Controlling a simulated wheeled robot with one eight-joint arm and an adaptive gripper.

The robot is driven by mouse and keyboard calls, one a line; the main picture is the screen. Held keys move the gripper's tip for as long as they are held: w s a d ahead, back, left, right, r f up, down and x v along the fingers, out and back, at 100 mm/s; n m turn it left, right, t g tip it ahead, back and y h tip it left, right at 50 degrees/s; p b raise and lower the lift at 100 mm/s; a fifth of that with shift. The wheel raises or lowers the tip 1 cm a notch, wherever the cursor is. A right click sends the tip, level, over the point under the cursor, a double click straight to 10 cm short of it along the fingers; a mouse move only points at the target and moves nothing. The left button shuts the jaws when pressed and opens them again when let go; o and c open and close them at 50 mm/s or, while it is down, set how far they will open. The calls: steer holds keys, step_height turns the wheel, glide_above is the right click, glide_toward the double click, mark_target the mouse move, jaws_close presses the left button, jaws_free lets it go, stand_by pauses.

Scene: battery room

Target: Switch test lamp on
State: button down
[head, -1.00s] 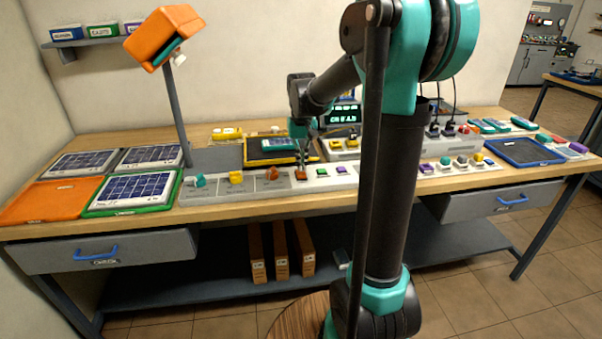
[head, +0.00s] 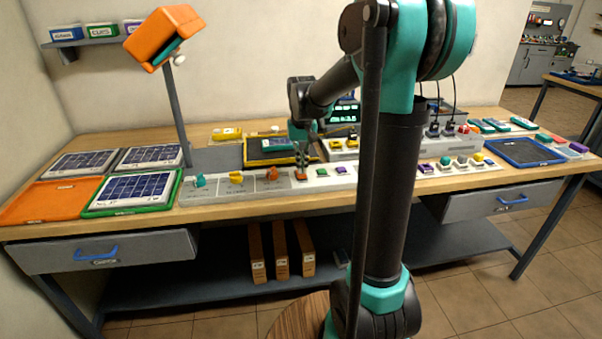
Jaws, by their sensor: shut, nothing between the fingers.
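The orange lamp head (head: 165,38), teal inside, hangs tilted on a grey post at the back left of the bench. I see no clear glow from it. A long grey control strip (head: 222,186) along the bench front carries teal (head: 199,181), yellow (head: 236,177) and orange (head: 272,174) knobs, then a row of small coloured buttons. My gripper (head: 301,170) is shut and points down at the orange-red button (head: 301,177) right of the orange knob. The fingertips are at or just above it; contact is too small to tell.
Solar panels and an orange tray (head: 40,201) lie at the left. A yellow-rimmed dark tray (head: 262,159) sits behind my gripper. Power units with plugs and a lit display (head: 343,114) stand behind. A blue-rimmed tray (head: 525,152) is at the right. My arm hides the bench's middle right.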

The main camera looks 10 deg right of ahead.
steer(key=shift+f, duration=0.65)
stand_by(0.3)
steer(key=shift+r, duration=3.55)
steer(key=s+d+f+t, duration=0.2)
steer(key=s+f, duration=0.6)
steer(key=s, duration=0.3)
steer(key=s+d+f+t, duration=0.2)
steer(key=s+f, duration=0.7)
steer(key=s, duration=0.2)
